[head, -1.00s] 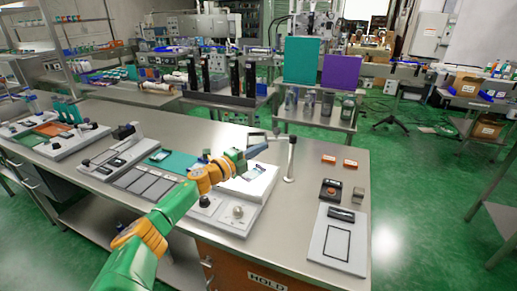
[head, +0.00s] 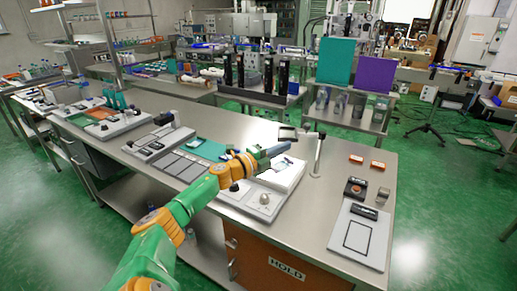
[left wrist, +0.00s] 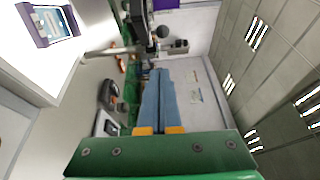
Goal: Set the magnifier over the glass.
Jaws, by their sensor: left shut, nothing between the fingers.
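The magnifier (head: 287,133) is a dark flat head on a grey post (head: 318,157) standing on the bench. What looks like its dark head and round knob also shows at the top of the left wrist view (left wrist: 141,20). A small framed piece, probably the glass, lies on the white block (head: 285,177), partly hidden by my gripper; it shows at the upper left of the left wrist view (left wrist: 50,24). My left gripper (head: 287,148) is shut and empty, just in front of the magnifier head and above the block. I cannot tell whether it touches the magnifier. My right gripper is out of view.
A white panel with a black outlined square (head: 358,237) lies at the bench's right end. Behind it are a dark device (head: 355,188) and orange blocks (head: 356,159). A grey base with a round knob (head: 264,199) stands beside the block. Trays (head: 183,165) lie to the left.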

